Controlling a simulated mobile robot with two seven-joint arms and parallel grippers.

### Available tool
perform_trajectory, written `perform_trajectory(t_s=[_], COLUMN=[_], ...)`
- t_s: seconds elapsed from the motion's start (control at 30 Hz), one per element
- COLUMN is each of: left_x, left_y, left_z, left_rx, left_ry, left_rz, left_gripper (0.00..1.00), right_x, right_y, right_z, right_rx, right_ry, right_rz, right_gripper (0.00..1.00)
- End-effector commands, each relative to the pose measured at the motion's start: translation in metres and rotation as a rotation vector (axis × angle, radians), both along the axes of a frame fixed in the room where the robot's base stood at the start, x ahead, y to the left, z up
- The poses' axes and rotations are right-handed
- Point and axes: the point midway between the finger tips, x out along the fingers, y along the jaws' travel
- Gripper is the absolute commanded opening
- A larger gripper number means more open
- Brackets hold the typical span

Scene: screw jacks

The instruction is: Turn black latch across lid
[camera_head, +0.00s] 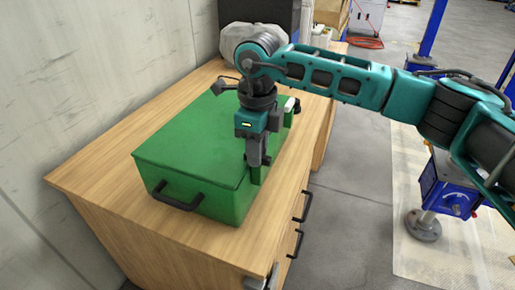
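A green box (190,158) with a flat closed lid sits on a wooden cabinet. A black bar handle (177,200) is on its front side. My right gripper (255,178) points down at the box's right long edge, with its fingers close against the side near the lid's rim. I cannot tell whether the fingers are open, shut or touching the box. I cannot make out the black latch; the gripper covers part of that edge. My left gripper cannot be made out.
The wooden cabinet top (90,178) has free room left of the box. A concrete wall (90,70) stands at the left. Black drawer handles (303,207) stick out on the cabinet's right side. A blue jack (447,190) stands on the floor at right.

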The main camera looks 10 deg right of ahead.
Motion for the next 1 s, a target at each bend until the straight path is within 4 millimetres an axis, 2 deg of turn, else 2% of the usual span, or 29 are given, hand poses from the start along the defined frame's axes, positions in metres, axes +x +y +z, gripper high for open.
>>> perform_trajectory(t_s=[0.03,0.17,0.47,0.63,1.0], left_x=[0.0,0.0,0.0,0.001,0.001], left_y=[0.0,0.0,0.0,0.001,0.003], left_z=[0.0,0.0,0.001,0.002,0.005], left_rx=[0.0,0.001,0.001,0.001,0.006], left_ry=[-0.001,-0.001,-0.002,-0.002,-0.007], left_rz=[0.0,-0.001,0.0,0.001,0.004], left_gripper=[0.43,0.43,0.43,0.43,0.43], right_x=[0.0,0.0,0.0,0.0,0.0], right_y=[0.0,0.0,0.0,0.0,0.0], right_z=[0.0,-0.001,0.003,0.027,0.105], right_rx=[0.0,0.0,-0.001,0.0,-0.001], right_ry=[0.0,0.001,0.001,-0.002,-0.001], right_rz=[0.0,0.0,-0.001,0.0,-0.001], right_gripper=[0.3,0.43,0.43,0.43,0.43])
